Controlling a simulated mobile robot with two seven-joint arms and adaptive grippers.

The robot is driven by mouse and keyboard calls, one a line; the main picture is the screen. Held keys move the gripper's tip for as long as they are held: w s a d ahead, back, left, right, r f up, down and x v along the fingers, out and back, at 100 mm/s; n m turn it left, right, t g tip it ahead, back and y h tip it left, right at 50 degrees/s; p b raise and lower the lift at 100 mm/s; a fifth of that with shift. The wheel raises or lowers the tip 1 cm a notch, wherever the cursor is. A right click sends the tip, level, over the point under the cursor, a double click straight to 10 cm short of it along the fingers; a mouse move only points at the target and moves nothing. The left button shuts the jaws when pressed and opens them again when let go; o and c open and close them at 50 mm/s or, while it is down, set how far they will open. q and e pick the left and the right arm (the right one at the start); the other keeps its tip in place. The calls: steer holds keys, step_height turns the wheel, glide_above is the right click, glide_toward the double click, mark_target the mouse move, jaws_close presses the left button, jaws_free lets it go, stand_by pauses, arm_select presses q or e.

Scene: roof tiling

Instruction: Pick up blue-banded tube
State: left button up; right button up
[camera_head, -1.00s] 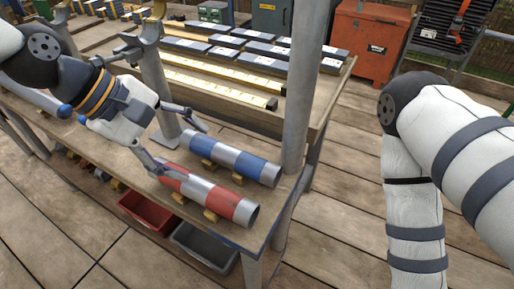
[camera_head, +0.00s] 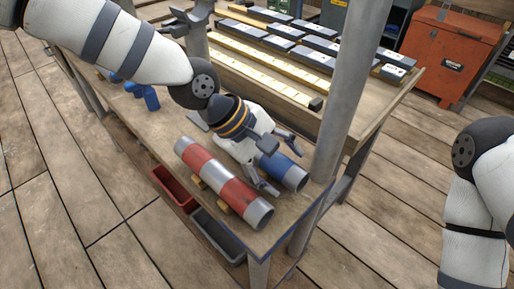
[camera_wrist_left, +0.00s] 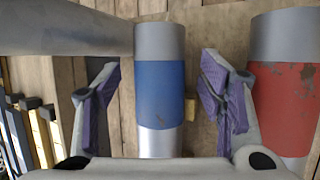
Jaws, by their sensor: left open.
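The blue-banded tube (camera_head: 283,171) lies on the bench near its front right corner, beside the red-banded tube (camera_head: 222,180). My left gripper (camera_head: 286,168) points down over the blue-banded tube and hides much of it. In the left wrist view the blue-banded tube (camera_wrist_left: 160,90) lies between my two open, purple-padded fingers (camera_wrist_left: 160,98), with a gap on each side. The red-banded tube (camera_wrist_left: 284,90) is just right of the right finger. My right gripper is out of view.
A grey post (camera_head: 343,95) rises close behind the blue-banded tube; it also shows at upper left in the wrist view (camera_wrist_left: 65,30). A red bin (camera_head: 173,189) and grey bin (camera_head: 218,236) sit below the bench. An orange cabinet (camera_head: 452,55) stands behind.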

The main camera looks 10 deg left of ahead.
arm_select(q)
steer(key=shift+d+f, duration=0.25)
steer(key=shift+f, duration=0.1)
steer(key=shift+r, duration=0.1)
jaws_close()
steer(key=shift+w+r, duration=0.15)
steer(key=shift+r, duration=1.35)
steer(key=s+a+r+p, duration=0.3)
steer(key=a+r, duration=0.7)
steer(key=a, duration=0.3)
steer(key=shift+s+a, duration=0.3)
steer(key=shift+a, duration=0.05)
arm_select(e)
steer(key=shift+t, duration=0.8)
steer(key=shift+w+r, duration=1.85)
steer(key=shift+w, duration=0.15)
